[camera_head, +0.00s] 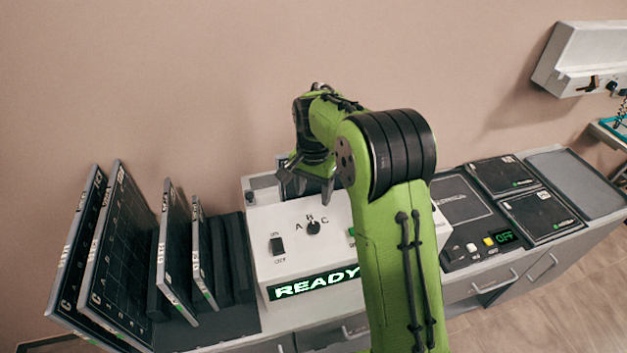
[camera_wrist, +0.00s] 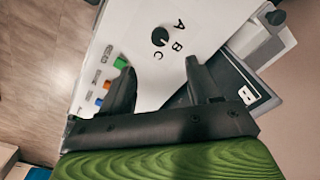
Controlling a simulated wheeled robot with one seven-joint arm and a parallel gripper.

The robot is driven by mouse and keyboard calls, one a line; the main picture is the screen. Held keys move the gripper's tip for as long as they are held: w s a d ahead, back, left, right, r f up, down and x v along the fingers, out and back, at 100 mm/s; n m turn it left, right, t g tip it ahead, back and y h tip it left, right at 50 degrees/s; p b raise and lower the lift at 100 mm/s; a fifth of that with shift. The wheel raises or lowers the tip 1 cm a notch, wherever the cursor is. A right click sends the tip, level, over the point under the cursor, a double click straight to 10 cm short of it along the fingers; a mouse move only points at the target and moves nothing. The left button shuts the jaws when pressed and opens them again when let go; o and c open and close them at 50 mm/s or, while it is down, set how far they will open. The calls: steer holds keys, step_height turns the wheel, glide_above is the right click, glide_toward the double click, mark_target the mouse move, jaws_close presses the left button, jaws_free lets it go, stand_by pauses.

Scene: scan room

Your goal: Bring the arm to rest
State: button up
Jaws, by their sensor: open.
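My green arm rises from the bottom of the head view and bends over the white control box (camera_head: 290,236). My gripper (camera_head: 308,180) hangs above the back part of that box, its fingers apart. In the wrist view my gripper (camera_wrist: 160,85) shows two dark fingers spread, with nothing between them. The box's A-B-C knob (camera_wrist: 160,37) lies beyond the fingertips, apart from them as far as I can tell. A dark panel with a white label (camera_wrist: 247,95) shows beside the right finger. My arm hides the right part of the box.
Dark plates (camera_head: 125,255) stand in a rack at the left. The box has an on/off switch (camera_head: 277,245) and a green READY display (camera_head: 315,284). At right are an OFF display (camera_head: 504,237) and flat dark plates (camera_head: 541,214). A white wall unit (camera_head: 585,55) hangs at upper right.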

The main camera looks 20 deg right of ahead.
step_height(320, 180, up, 3)
stand_by(0.5)
steer(key=s+r+n+t, duration=0.3)
steer(key=s+r+n, duration=0.2)
steer(key=s+r, duration=0.8)
steer(key=s+f+n+t, duration=0.1)
steer(key=s+f+n, duration=0.1)
steer(key=s, duration=0.5)
steer(key=s+f+n+t, duration=0.1)
steer(key=s+f+n, duration=0.1)
steer(key=s, duration=0.6)
steer(key=shift+t, duration=0.3)
steer(key=shift+d+r, duration=0.1)
